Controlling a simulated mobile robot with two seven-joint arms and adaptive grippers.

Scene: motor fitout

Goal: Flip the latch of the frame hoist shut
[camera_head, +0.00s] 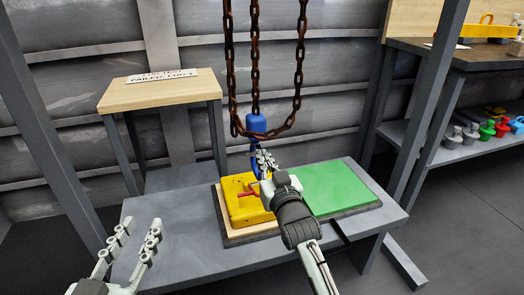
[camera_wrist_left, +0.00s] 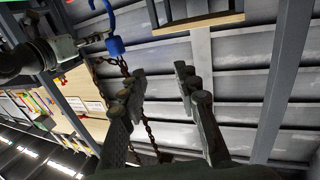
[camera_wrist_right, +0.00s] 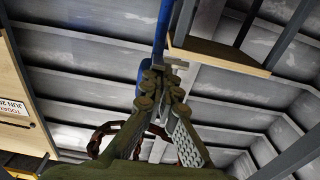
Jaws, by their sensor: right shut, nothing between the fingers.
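The frame hoist hangs on rusty chains (camera_head: 255,65) and has a blue block (camera_head: 256,123) with a blue hook below it. The hook also shows in the left wrist view (camera_wrist_left: 115,46) and, partly behind my fingers, in the right wrist view (camera_wrist_right: 162,32). I cannot clearly make out the latch. My right gripper (camera_head: 265,160) is shut and empty, with its fingertips right beside the hook; whether they touch it I cannot tell. My left gripper (camera_head: 138,238) is open and empty, low at the left, well away from the hoist.
Below the hook, a yellow part (camera_head: 240,208) with a red piece sits beside a green mat (camera_head: 335,187) on the grey bench (camera_head: 180,265). A wooden-topped table (camera_head: 150,92) with a sign stands behind left. Shelves (camera_head: 480,150) with coloured items stand at the right. Hoist posts flank the bench.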

